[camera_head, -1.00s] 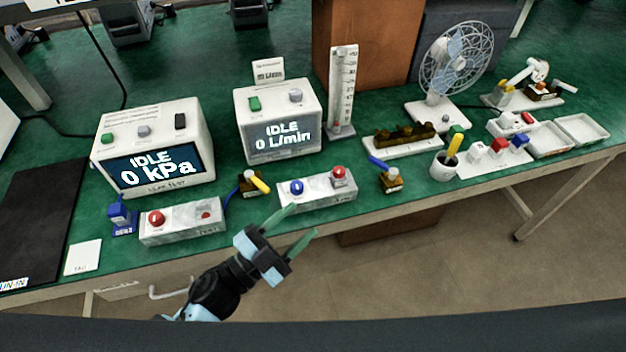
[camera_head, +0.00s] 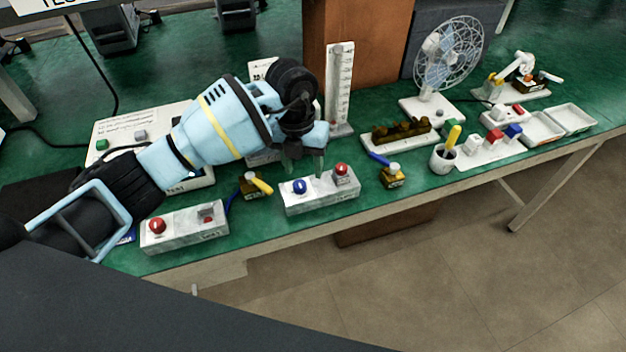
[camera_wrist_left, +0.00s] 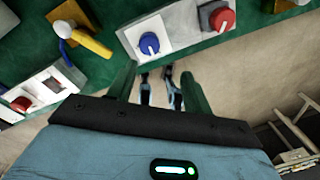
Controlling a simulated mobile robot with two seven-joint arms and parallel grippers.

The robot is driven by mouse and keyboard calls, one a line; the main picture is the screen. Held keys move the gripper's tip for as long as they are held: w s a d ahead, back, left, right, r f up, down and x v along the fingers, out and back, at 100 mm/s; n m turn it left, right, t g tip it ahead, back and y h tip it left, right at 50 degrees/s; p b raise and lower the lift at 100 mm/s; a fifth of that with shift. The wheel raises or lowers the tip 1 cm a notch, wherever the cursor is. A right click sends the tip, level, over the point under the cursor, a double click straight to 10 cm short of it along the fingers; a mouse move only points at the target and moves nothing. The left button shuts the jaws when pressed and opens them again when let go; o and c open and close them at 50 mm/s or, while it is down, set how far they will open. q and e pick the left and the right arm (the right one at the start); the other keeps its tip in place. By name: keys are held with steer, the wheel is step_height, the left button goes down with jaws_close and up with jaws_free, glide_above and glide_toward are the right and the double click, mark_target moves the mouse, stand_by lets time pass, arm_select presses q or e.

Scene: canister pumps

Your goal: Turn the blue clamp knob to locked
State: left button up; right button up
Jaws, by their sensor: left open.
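The blue clamp knob (camera_head: 300,187) is on the left part of a pale grey clamp box (camera_head: 325,202) near the table's front edge. A red knob (camera_head: 341,170) is on the same box, to its right. In the left wrist view the blue knob (camera_wrist_left: 149,43) shows a white pointer mark. My left gripper (camera_head: 304,165) is open and empty, its green fingers hanging near the box, just beyond the blue knob in the head view. In the wrist view the knob lies ahead of the spread fingers (camera_wrist_left: 160,85), apart from them. My right gripper is not in view.
A yellow-handled brass valve (camera_head: 252,186) stands left of the clamp box, and a blue-handled one (camera_head: 391,175) stands right. A second grey box with a red knob (camera_head: 157,226) is at the left. A clear tube gauge (camera_head: 339,90) stands behind. My arm covers much of the display units.

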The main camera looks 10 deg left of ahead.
mark_target(300, 183)
arm_select(q)
steer(key=shift+w+a+r+y, duration=0.5)
steer(key=shift+a+r, duration=0.1)
steer(key=shift+a, duration=0.1)
steer(key=shift+f, duration=3.95)
steer(key=c, duration=1)
steer(key=shift+o, duration=0.2)
